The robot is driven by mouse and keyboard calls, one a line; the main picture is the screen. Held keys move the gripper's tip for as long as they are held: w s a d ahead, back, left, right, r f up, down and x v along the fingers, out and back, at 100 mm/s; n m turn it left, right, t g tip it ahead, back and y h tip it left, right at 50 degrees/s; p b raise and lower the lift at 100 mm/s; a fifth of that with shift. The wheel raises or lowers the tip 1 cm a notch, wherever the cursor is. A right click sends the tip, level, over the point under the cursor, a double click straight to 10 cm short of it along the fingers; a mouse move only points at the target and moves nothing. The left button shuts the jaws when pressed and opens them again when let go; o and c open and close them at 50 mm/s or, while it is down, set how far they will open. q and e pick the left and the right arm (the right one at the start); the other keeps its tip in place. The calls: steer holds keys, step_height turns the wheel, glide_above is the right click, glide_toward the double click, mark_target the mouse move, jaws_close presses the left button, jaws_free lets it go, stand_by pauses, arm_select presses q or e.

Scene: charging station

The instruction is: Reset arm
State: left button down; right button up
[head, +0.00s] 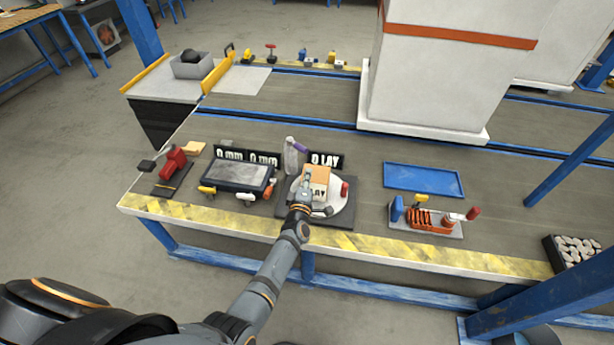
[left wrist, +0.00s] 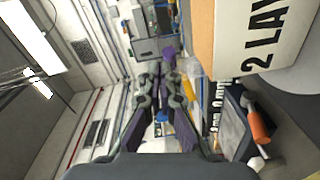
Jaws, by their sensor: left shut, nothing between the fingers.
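My left arm reaches in from the lower part of the head view to the table. My left gripper (head: 307,182) is over the white round plate (head: 334,205), beside an orange-brown box (head: 319,174) that stands on the plate. In the left wrist view the fingers (left wrist: 162,88) are together with nothing between them. The box (left wrist: 205,40), with a white label reading "2 LAY", is close to their right. I cannot tell whether the gripper touches it. My right gripper is not in view.
A grey upright with a purple top (head: 301,147) stands just behind the plate. A dark screen unit (head: 238,175) and red tool (head: 172,162) are left. A blue tray (head: 424,178) and orange fixture (head: 430,219) are right. A large white column (head: 425,90) stands behind.

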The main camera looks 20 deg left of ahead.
arm_select(q)
steer(key=s+a+r+m+g, duration=0.15)
steer(key=s+m+g, duration=0.4)
steer(key=s, duration=0.55)
steer(key=s+a+m+g+h, duration=0.1)
steer(key=s+a+m+g, duration=0.25)
steer(key=s+m, duration=0.6)
steer(key=s+a+r+m+g, duration=0.1)
steer(key=s+a+m+g, duration=0.3)
steer(key=s, duration=0.9)
step_height(320, 180, down, 22)
steer(key=s+n+g+p, duration=0.1)
steer(key=s+g+p, duration=0.1)
steer(key=p, duration=0.1)
steer(key=s+f+p, duration=0.1)
steer(key=s+f, duration=0.6)
steer(key=s, duration=0.2)
steer(key=s+a+f+g+p, duration=0.1)
steer(key=s+f+p, duration=0.1)
steer(key=s+f, duration=0.5)
steer(key=s, duration=0.3)
steer(key=shift+a+f+h, duration=0.2)
steer(key=shift+f+h, duration=0.05)
steer(key=shift+h, duration=0.05)
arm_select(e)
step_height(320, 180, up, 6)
